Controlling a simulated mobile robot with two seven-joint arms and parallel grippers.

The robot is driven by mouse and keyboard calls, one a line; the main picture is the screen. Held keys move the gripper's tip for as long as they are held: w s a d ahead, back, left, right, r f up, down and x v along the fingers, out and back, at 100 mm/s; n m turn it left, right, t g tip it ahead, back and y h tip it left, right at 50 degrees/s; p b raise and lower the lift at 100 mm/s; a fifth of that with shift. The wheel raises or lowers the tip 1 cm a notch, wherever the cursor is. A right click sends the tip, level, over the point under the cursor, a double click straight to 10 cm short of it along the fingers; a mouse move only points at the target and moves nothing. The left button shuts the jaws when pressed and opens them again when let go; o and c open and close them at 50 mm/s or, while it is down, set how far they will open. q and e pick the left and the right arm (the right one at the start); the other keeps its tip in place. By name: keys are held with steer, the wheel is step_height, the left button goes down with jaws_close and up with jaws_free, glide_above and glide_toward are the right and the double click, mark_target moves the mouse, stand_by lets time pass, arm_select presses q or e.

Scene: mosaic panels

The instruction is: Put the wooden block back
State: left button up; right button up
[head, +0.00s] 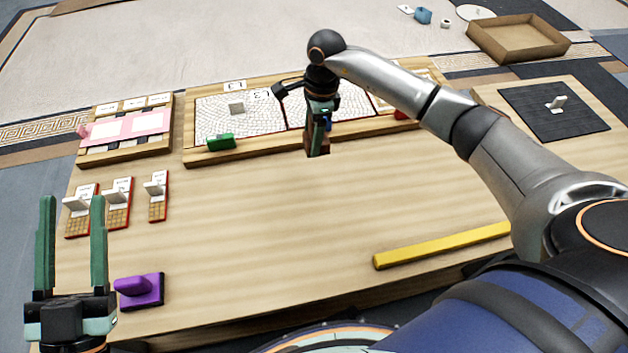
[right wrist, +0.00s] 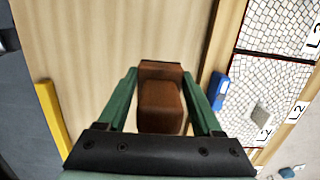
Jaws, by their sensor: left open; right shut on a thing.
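My right gripper (head: 319,128) is shut on the brown wooden block (head: 318,146), held at the near edge of the mosaic panel frame in the head view. In the right wrist view the wooden block (right wrist: 160,100) sits between the two green fingers. Whether it touches the table cannot be told. My left gripper (head: 72,225) is open and empty at the lower left, above the table's left edge and beside a purple block with a handle (head: 139,291).
The framed mosaic panel (head: 215,115) lies at the back, with a green block (head: 221,142) on its near rail. White-handled pieces (head: 118,200) stand at left near a pink-topped tray (head: 125,128). A yellow bar (head: 440,245) lies at front right. The table's middle (head: 260,220) is clear.

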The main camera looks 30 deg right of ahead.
arm_select(q)
steer(key=shift+s+r, duration=0.1)
arm_select(e)
steer(key=shift+w, duration=0.1)
steer(key=shift+f, duration=0.4)
step_height(320, 180, down, 4)
steer(key=shift+f+b, duration=0.25)
steer(key=shift+b, duration=0.35)
arm_select(q)
steer(key=s+r+m+h+b, duration=0.1)
steer(key=s+r+m+h, duration=0.3)
steer(key=r+h, duration=0.1)
steer(key=shift+s+d+t+h, duration=0.3)
steer(key=shift+d+h, duration=0.1)
steer(key=shift+d, duration=0.05)
arm_select(e)
steer(key=shift+f, duration=2.2)
steer(key=shift+f+b, duration=0.25)
steer(key=shift+b, duration=0.05)
steer(key=o, duration=1.4)
arm_select(q)
steer(key=shift+f, duration=0.2)
